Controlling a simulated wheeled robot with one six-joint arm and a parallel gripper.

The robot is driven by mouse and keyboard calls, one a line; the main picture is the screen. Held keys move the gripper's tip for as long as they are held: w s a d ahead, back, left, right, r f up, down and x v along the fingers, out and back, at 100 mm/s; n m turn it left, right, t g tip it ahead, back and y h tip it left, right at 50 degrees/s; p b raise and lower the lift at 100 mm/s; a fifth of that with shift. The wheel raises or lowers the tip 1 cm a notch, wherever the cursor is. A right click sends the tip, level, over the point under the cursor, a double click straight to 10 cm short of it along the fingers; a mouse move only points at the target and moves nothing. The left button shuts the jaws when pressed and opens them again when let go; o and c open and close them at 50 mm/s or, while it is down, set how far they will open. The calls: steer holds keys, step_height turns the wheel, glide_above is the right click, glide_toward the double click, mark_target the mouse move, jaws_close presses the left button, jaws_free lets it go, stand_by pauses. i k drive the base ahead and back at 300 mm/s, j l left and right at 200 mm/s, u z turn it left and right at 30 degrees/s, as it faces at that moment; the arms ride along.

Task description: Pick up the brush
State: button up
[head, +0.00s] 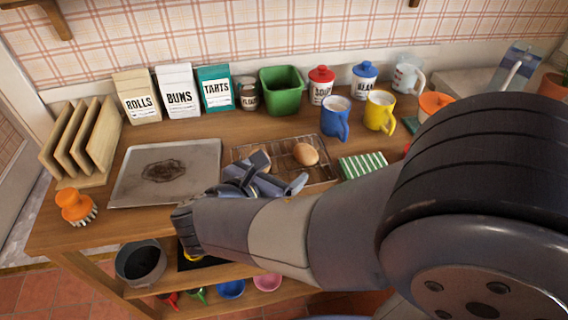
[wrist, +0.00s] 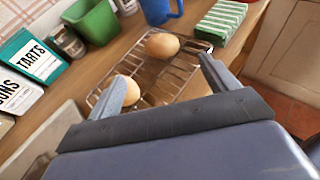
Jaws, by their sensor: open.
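The brush (head: 76,206) has a round orange knob and pale bristles. It stands bristles down on the wooden counter's near left corner in the head view, left of the baking tray. It does not show in the wrist view. My gripper (head: 272,182) is open and empty above the near part of the wire rack, well to the right of the brush. In the wrist view my gripper (wrist: 165,82) has its fingers spread over the rack, with a bun between and beyond them.
A stained baking tray (head: 207,168) lies between my gripper and the brush. A wooden rack (head: 84,140) stands behind the brush. The wire rack (head: 318,172) holds two buns. Bags, a green tub (head: 283,92) and mugs line the back. A pot (head: 140,262) sits on the lower shelf.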

mark_target(76, 207)
steer(key=u, duration=2.15)
